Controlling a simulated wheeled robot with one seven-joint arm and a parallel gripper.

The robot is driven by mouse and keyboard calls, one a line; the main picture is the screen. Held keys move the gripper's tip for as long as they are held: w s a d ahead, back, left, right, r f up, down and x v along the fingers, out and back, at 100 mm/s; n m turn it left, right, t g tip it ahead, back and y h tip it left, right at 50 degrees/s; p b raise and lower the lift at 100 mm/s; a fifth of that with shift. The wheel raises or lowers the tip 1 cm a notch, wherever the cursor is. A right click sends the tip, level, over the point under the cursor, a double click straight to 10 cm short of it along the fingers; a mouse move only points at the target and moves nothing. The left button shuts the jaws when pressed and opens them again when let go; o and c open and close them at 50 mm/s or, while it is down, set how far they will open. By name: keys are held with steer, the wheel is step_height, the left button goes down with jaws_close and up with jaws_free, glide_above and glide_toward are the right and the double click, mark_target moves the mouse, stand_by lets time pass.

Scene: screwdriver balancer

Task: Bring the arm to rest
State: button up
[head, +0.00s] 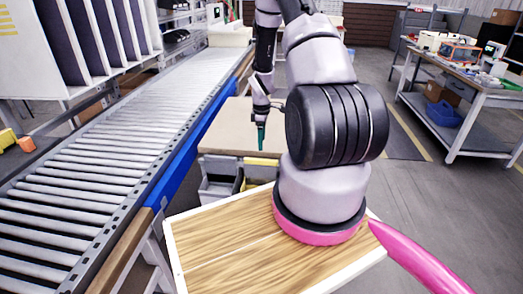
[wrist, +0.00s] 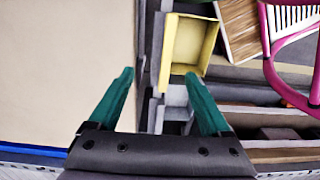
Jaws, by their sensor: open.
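My gripper (head: 261,133) hangs at the end of my arm, fingers pointing down, over the near part of a pale tabletop (head: 222,128) in the head view. In the wrist view, the two green fingers of my gripper (wrist: 160,74) are spread apart with nothing between them. The pale tabletop (wrist: 60,70) lies below on the left of that view. The fingers appear clear of the table and bins, though the exact height cannot be told. My arm's thick black joint hides part of the scene behind it in the head view.
A roller conveyor (head: 120,150) with a blue side rail runs along the left. Grey bins (head: 218,185) and a yellow bin (wrist: 188,42) sit at the table's edge. A cluttered workbench (head: 470,80) stands at the right, with open floor before it.

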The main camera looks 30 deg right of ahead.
steer(key=s+a+r+m+t, duration=0.2)
steer(key=a+r+m, duration=0.2)
steer(key=r, duration=1.1)
steer(key=s+a+r+m+t, duration=0.1)
steer(key=a+r+m, duration=0.2)
steer(key=r, duration=1.2)
steer(key=s+a+r+m+t+y, duration=0.1)
steer(key=s+a+r+m, duration=0.3)
steer(key=s+r, duration=0.4)
steer(key=s+a+r+m+t, duration=0.3)
steer(key=s+r, duration=0.6)
steer(key=s, duration=0.4)
steer(key=shift+s+a+r+m+y, duration=0.15)
steer(key=shift+a+m+y, duration=0.4)
steer(key=shift+a, duration=0.7)
